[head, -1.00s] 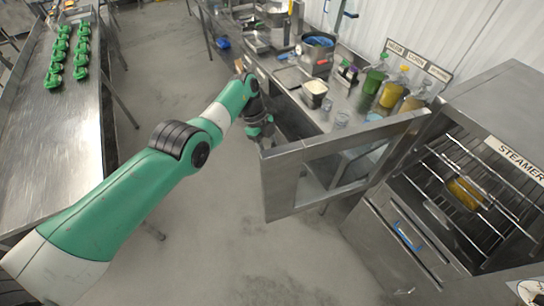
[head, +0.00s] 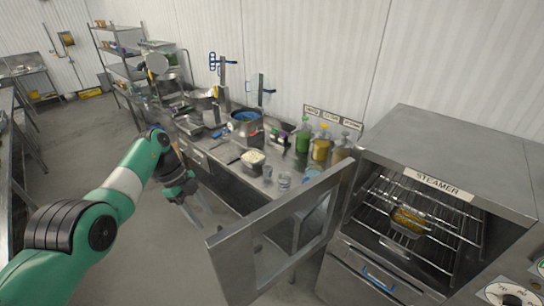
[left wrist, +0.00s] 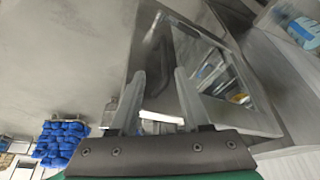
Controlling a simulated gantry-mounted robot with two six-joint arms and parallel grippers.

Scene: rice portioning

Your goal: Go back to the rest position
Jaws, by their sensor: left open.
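My left gripper (head: 198,214) hangs in front of the counter, to the left of the open steamer door (head: 222,262). Its green and black wrist is above it and its fingers point down. In the left wrist view the two fingers (left wrist: 160,76) are spread apart with nothing held between them. The door's window panel (left wrist: 207,62) shows beyond the fingers there. My right gripper is not in view.
The steamer (head: 440,150) stands open at right, with a yellow item in a tray (head: 408,222) on its rack. The counter (head: 228,163) holds pots, bottles and a white-filled container (head: 252,160). Open floor (head: 75,155) lies at left. Blue items (left wrist: 62,140) show lower left in the wrist view.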

